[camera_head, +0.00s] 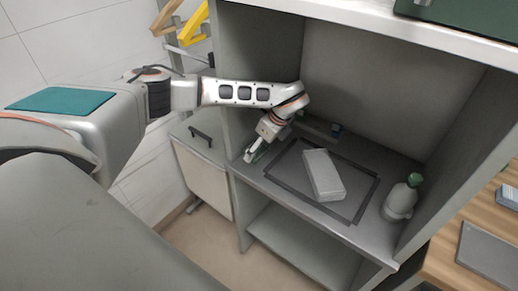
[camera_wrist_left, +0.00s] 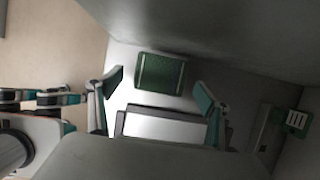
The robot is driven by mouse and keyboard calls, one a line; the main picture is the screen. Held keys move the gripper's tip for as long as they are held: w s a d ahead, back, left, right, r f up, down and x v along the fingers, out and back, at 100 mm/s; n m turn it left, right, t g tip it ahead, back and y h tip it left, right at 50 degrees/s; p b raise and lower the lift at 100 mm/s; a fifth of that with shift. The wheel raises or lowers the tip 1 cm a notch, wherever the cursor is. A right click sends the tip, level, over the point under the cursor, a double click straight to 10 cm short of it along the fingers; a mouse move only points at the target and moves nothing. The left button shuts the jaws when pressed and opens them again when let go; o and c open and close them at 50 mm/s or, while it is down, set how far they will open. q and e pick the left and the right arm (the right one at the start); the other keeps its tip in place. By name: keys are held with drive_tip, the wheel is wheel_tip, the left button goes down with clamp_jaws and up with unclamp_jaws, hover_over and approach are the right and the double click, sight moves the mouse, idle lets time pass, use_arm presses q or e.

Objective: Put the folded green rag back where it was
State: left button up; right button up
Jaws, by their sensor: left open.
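My left gripper (camera_head: 251,155) reaches into the grey shelf unit from the left, low over the front left of its middle shelf. In the left wrist view the gripper (camera_wrist_left: 160,97) has its two teal-lined fingers wide apart with nothing held between them. The folded green rag (camera_wrist_left: 161,73), a dark green square, lies flat on the shelf beyond the fingertips, close to the side wall.
A dark rectangular outline (camera_head: 364,205) marks the shelf, with a pale grey box (camera_head: 324,175) inside it. A green-capped bottle (camera_head: 401,198) stands at the right. The unit's side walls and top board (camera_head: 370,13) enclose the arm.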

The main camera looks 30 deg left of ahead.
use_arm(q)
drive_tip(key=v, duration=1)
drive_tip(key=shift+r, duration=0.3)
